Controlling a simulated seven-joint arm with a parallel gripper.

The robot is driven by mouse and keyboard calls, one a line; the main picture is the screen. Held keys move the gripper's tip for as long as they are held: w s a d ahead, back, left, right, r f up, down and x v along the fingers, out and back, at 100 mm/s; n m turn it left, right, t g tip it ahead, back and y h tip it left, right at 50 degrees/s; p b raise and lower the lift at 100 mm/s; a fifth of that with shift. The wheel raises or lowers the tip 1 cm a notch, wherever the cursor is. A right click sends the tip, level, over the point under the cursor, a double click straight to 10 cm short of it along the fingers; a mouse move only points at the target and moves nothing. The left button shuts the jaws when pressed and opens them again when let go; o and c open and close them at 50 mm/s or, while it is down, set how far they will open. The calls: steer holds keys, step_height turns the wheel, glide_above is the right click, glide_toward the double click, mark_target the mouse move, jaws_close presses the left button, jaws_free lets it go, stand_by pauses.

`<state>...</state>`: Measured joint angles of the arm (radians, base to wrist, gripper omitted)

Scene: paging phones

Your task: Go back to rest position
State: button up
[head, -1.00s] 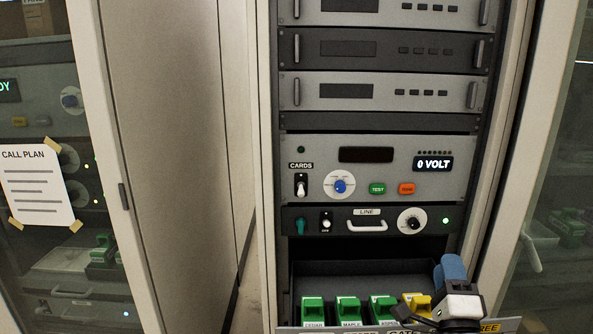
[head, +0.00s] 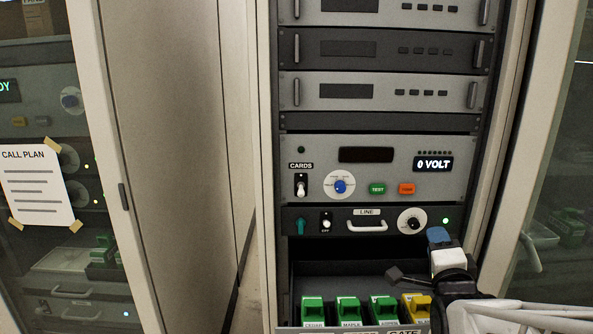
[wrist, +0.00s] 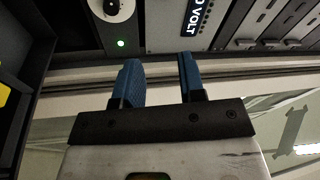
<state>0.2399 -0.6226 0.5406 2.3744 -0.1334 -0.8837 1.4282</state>
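My gripper (head: 439,236) is in the lower right of the head view, in front of the right side of the rack, above the yellow-handled card and below the line panel's dial. In the wrist view its two blue fingers (wrist: 160,82) stand apart with nothing between them. The fingers point toward the rack frame near the dial and the 0 VOLT display (head: 434,164). Three green cards (head: 313,310) labelled CEDAR, MAPLE and what looks like ASPEN stand in the open drawer, with a yellow card (head: 412,306) at their right. My arm hides part of the drawer's right end.
The line panel (head: 289,225) has a grey handle (head: 367,226), a dial (head: 412,221) and a lit green lamp. The rack's right post (head: 510,150) stands close to my gripper. A call plan sheet (head: 36,187) hangs on the left cabinet. The aisle between cabinets is free.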

steer(key=s+a+f+n+g+y, duration=0.1)
steer(key=s+a+f+n+g, duration=0.1)
steer(key=s+a+n+g, duration=0.3)
steer(key=s+a+f+n+g+y, duration=0.1)
steer(key=s+a+f+n+g, duration=0.2)
steer(key=s+n+g, duration=0.8)
steer(key=s+a+g, duration=0.1)
steer(key=s, duration=0.2)
steer(key=shift+s+a+n+y, duration=0.2)
steer(key=shift+a+n+y, duration=0.1)
steer(key=shift+a, duration=0.05)
